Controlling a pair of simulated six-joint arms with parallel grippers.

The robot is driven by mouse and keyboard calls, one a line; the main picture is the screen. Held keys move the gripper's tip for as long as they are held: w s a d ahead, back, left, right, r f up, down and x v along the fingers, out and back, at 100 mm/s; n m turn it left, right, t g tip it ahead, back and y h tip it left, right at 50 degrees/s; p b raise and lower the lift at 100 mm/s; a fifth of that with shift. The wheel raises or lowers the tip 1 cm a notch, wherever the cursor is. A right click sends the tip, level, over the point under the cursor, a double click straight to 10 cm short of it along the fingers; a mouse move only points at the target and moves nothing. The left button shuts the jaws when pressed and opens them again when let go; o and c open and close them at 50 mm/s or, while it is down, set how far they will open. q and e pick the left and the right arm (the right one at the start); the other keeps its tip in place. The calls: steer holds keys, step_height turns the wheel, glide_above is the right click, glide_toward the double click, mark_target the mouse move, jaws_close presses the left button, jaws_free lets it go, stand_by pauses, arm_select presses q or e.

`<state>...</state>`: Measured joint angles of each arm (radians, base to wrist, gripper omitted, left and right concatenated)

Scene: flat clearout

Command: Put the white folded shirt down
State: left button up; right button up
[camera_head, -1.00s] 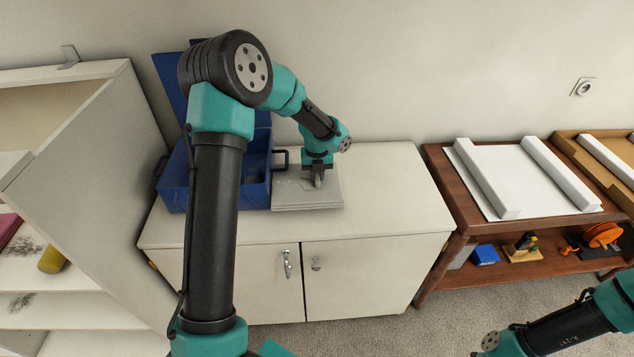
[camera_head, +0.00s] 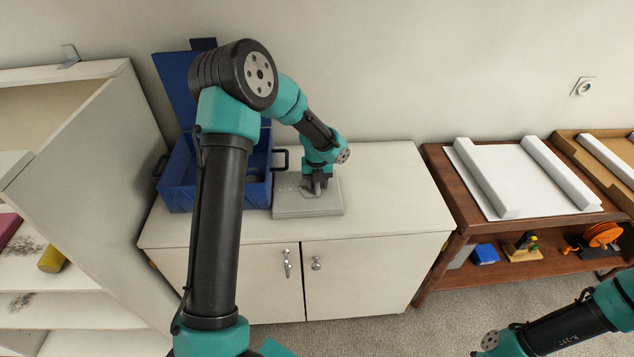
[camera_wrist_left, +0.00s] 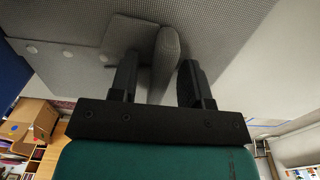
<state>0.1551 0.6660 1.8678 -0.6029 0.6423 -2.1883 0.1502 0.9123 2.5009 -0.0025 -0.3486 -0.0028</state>
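The folded shirt (camera_head: 297,208) looks light grey and lies flat on the white cabinet top (camera_head: 375,205), right of the blue box. My left gripper (camera_head: 317,187) points down at the shirt from above. In the left wrist view the shirt (camera_wrist_left: 80,62) fills the upper left and middle, with a raised fold between the fingers of my left gripper (camera_wrist_left: 160,78). The fingers stand apart, with a gap visible between the left finger and the fold. My right arm shows at the lower right of the head view; its fingers are not clearly seen.
An open blue box (camera_head: 182,190) with handles stands close left of the shirt. A white shelf unit (camera_head: 90,160) is at the left. A brown wooden table (camera_head: 434,168) stands at the right. The cabinet top right of the shirt is clear.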

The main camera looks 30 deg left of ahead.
arm_select(q)
steer(key=shift+r, duration=0.1)
step_height(320, 180, up, 12)
stand_by(0.7)
stand_by(0.3)
